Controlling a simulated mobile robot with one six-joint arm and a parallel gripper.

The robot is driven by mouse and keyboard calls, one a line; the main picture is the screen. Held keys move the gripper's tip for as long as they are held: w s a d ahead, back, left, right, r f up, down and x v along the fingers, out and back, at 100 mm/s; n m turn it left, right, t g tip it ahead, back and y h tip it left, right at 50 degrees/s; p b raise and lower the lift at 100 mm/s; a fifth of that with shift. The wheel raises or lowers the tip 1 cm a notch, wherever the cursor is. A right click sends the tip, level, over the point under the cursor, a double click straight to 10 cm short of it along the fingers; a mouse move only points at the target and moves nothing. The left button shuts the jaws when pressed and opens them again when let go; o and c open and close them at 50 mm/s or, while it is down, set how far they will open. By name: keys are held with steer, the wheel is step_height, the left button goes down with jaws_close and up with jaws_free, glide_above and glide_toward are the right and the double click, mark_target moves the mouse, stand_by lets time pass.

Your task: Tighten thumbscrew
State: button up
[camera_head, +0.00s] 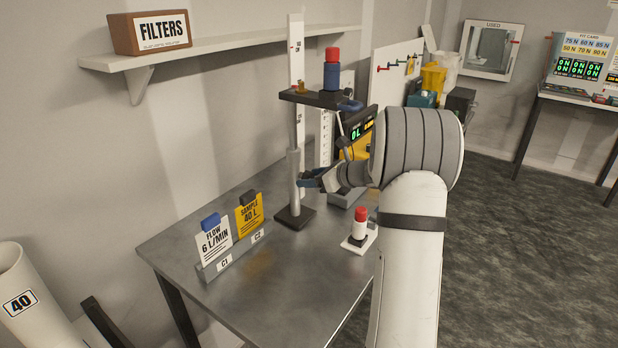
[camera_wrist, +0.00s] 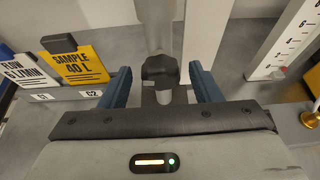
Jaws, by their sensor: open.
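A stand with a grey column (camera_head: 293,165) rises from a dark square base (camera_head: 295,217) on the metal bench. In the wrist view a dark knob, which looks like the thumbscrew (camera_wrist: 160,69), sticks out from the column (camera_wrist: 158,22) toward me. My gripper (camera_head: 306,180) is level with the column's lower half; it also shows in the wrist view (camera_wrist: 160,82). Its two blue fingers are open, one on each side of the knob, with gaps on both sides. In the head view the knob cannot be made out.
The stand's dark platform (camera_head: 322,98) holds a blue, red-capped bottle (camera_head: 332,70) above my gripper. A card holder (camera_head: 232,254) carries the FLOW (camera_head: 214,243) and SAMPLE (camera_head: 249,215) cards. The bench front is clear.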

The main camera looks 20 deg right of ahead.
steer(key=shift+w, duration=0.1)
steer(key=shift+c, duration=0.5)
steer(key=c, duration=0.9)
steer(key=shift+o, duration=0.2)
steer(key=shift+a+f, duration=0.1)
steer(key=shift+a, duration=0.2)
steer(key=shift+d, duration=0.2)
steer(key=shift+p, duration=0.3)
